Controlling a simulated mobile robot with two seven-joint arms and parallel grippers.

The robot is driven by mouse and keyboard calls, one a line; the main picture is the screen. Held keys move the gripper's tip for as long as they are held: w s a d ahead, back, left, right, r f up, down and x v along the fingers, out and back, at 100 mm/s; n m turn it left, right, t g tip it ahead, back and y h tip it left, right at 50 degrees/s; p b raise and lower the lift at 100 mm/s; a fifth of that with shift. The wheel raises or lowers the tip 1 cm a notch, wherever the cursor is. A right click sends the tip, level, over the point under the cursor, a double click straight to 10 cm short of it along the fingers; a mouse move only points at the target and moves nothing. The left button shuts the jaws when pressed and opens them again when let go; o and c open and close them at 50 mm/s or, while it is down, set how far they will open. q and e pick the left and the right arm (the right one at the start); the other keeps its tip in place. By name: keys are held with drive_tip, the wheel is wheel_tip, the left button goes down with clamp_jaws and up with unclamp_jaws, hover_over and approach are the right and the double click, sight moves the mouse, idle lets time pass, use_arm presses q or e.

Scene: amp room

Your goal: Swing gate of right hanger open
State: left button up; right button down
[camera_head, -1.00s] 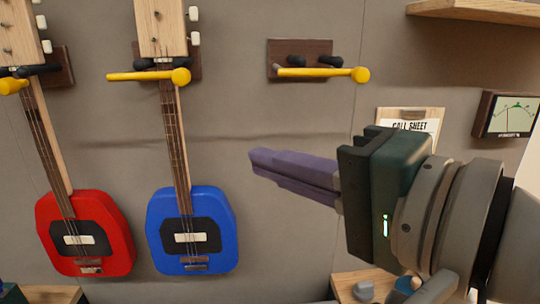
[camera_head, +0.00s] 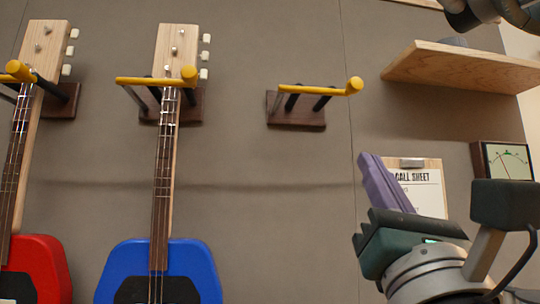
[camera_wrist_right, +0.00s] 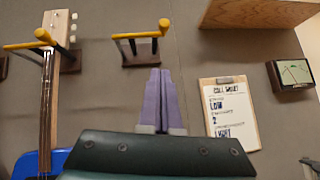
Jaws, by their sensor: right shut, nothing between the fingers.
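The right hanger (camera_head: 296,111) is a dark wood block on the wall with two black prongs and no guitar. Its yellow gate (camera_head: 318,90) lies across the front of the prongs, with a knob at its right end. The hanger also shows in the right wrist view (camera_wrist_right: 141,52), above my fingers. My right gripper (camera_head: 372,165) is shut and empty, below and to the right of the hanger, apart from the gate. Its purple fingers are together in the right wrist view (camera_wrist_right: 161,82). My left gripper is not in view.
A blue guitar (camera_head: 160,262) and a red guitar (camera_head: 38,265) hang to the left, each with a yellow gate across its hanger. A wooden shelf (camera_head: 460,68), a call sheet clipboard (camera_head: 428,190) and a meter (camera_head: 505,161) are on the right. The wall below the right hanger is clear.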

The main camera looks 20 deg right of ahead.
drive_tip(key=shift+d+f+m+h, duration=0.1)
drive_tip(key=shift+d+m+h, duration=0.05)
drive_tip(key=shift+m+h, duration=0.3)
drive_tip(key=p, duration=0.7)
approach(352, 94)
drive_tip(key=w+f+x, duration=0.1)
drive_tip(key=x, duration=0.4)
drive_tip(key=shift+d+r, duration=0.2)
drive_tip(key=shift+r, duration=0.65)
drive_tip(key=shift+s+r+n+y, duration=0.1)
drive_tip(key=shift+r+n+y, duration=0.05)
drive_tip(key=shift+n+y, duration=0.3)
